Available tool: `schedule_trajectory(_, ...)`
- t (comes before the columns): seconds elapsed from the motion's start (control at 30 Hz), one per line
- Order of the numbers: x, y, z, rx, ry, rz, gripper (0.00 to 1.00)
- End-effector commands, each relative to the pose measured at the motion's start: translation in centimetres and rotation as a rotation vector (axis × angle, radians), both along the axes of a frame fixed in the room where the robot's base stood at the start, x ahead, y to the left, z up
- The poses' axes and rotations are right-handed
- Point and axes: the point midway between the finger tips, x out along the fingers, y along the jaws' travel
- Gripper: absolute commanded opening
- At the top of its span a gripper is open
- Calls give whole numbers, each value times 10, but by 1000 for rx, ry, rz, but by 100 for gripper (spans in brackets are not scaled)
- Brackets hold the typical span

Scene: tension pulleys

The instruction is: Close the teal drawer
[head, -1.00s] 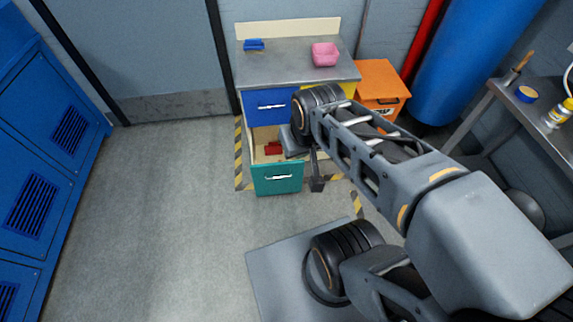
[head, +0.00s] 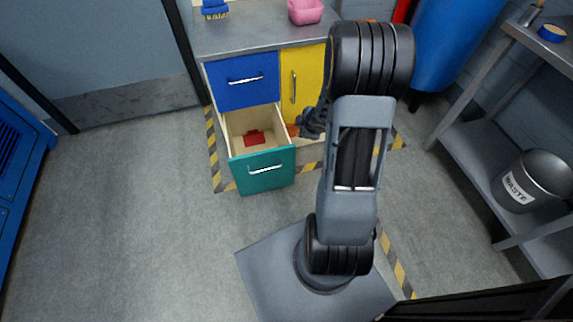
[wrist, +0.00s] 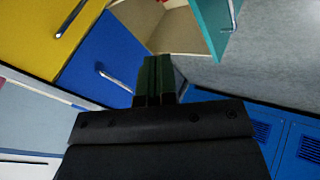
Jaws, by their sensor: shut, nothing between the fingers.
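The teal drawer (head: 263,172) is the lower left drawer of the cabinet and stands pulled out, with its pale wooden inside showing. A red object (head: 254,138) lies in it. In the wrist view the teal front (wrist: 215,22) shows at the top, with part of the drawer's inside beside it. My gripper (head: 297,130) is beside the drawer's right side in the head view, partly hidden by my arm. In the wrist view my gripper's fingers (wrist: 156,62) are shut together and empty, pointing toward the drawer. I cannot tell whether they touch it.
A blue drawer (head: 243,80) above is shut, and a yellow door (head: 301,85) beside it is closed. The cabinet top (head: 255,34) holds a pink bin (head: 305,11) and a blue brush (head: 215,9). A waste bin (head: 533,180) stands on a shelf at right. Floor left is clear.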

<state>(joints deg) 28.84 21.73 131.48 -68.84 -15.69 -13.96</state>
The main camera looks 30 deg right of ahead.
Motion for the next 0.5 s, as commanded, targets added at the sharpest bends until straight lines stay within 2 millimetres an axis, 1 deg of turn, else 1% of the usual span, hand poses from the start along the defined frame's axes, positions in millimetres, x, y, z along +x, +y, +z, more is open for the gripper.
schedule_trajectory(0.03,-5,-1,-45,29,11,59,0)
schedule_trajectory(0.1,-10,2,-74,64,12,141,0)
schedule_trajectory(0.13,-12,4,-85,79,12,170,0)
schedule_trajectory(0.2,-18,7,-103,111,11,226,0)
schedule_trajectory(0.3,-23,12,-121,145,9,277,0)
schedule_trajectory(0.4,-23,16,-133,161,6,302,0)
schedule_trajectory(0.5,-17,20,-145,166,6,312,0)
